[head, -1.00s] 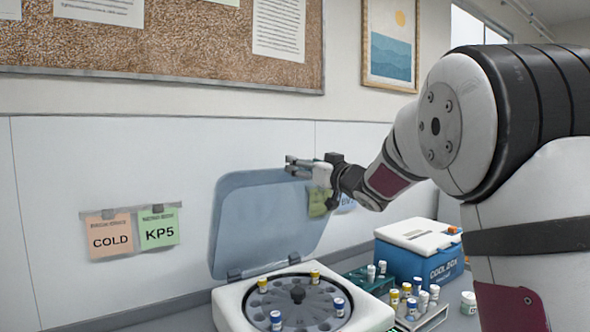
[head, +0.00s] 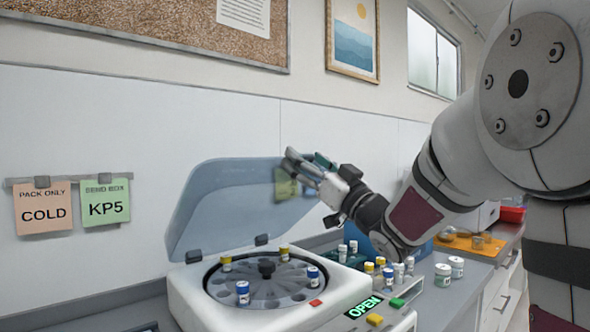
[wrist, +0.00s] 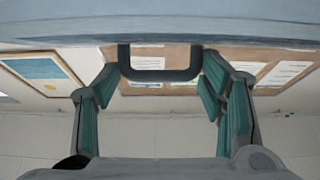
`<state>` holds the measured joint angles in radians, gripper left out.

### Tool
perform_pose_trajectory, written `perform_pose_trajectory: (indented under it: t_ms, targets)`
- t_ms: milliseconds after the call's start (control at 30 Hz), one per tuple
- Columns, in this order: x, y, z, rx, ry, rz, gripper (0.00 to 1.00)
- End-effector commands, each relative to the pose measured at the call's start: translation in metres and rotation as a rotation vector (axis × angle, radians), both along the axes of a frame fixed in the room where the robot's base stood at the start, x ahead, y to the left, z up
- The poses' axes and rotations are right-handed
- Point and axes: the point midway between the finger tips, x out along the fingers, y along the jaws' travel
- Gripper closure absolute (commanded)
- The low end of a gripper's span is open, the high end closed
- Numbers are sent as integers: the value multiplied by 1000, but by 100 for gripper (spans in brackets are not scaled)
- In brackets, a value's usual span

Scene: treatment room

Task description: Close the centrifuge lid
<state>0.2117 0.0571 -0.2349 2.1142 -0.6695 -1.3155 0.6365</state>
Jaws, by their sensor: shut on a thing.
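The centrifuge (head: 350,290) is a white box with a round dark rotor holding several vials and a green display reading OPEN. Its translucent blue-grey lid (head: 225,205) stands raised on rear hinges and leans forward over the rotor. My gripper (head: 308,162) is at the lid's upper right edge in the head view. In the wrist view, my gripper's green-padded fingers (wrist: 158,88) are on both sides of the dark lid handle (wrist: 160,75), shut on it. The lid fills the top of that view (wrist: 160,28). The finger contacts are partly hidden in the head view.
Several capped vials (head: 388,274) stand right of the centrifuge, with a blue box (head: 358,242) behind them. An orange tray (head: 465,246) is farther right on the counter. Two notes (head: 105,203) hang on the wall at left.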

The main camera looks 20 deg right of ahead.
Motion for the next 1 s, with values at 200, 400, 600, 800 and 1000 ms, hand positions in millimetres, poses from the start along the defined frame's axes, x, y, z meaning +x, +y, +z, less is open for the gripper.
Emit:
perform_pose_trajectory:
  t_ms: [200,400,600,800,1000]
  targets:
    - [-19,-12,-32,25,-75,-13,86]
    - [-36,-17,-56,47,-143,-13,86]
    - [-52,-22,-79,53,-164,-15,86]
    - [-65,-26,-104,55,-160,-13,86]
    - [-74,-29,-126,56,-156,-13,86]
